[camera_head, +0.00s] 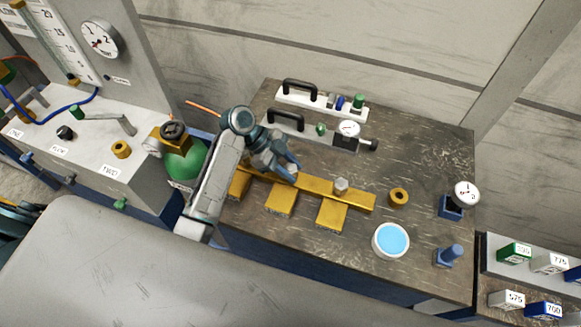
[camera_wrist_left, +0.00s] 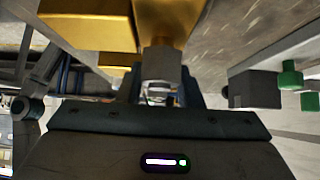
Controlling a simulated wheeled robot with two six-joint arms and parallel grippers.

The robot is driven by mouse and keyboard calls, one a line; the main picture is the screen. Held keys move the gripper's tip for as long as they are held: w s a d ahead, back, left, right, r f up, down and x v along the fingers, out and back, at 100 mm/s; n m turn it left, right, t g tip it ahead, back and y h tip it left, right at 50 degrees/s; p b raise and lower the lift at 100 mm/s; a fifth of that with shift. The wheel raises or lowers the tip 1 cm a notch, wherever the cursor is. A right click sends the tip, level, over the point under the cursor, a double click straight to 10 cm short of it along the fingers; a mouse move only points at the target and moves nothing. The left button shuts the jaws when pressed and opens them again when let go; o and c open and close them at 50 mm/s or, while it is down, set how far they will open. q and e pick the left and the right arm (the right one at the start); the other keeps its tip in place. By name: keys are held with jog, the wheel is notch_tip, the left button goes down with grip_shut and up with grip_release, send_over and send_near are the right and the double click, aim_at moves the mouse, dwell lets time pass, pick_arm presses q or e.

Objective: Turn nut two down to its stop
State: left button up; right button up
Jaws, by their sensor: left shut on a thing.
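My left gripper (camera_head: 288,171) is over the left part of a long yellow bar (camera_head: 318,187). In the left wrist view its fingers (camera_wrist_left: 160,92) are closed around a grey hex nut (camera_wrist_left: 161,66), with gold metal just beyond it. In the head view the gripper hides this nut. Another grey hex nut (camera_head: 341,186) stands on the right part of the bar, apart from the gripper. I see no number on either nut, so I cannot tell which is nut two. My right gripper is not in view.
Yellow blocks (camera_head: 281,200) support the bar on the dark bench (camera_head: 420,165). Behind stand a handled fixture with a dial (camera_head: 348,128) and a handled rack (camera_head: 300,98).

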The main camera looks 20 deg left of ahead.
pick_arm(q)
jog(key=o, duration=1)
jog(key=b+v, duration=0.3)
jog(key=v, duration=0.8)
jog(key=shift+b, duration=0.35)
jog(key=shift+f, duration=0.15)
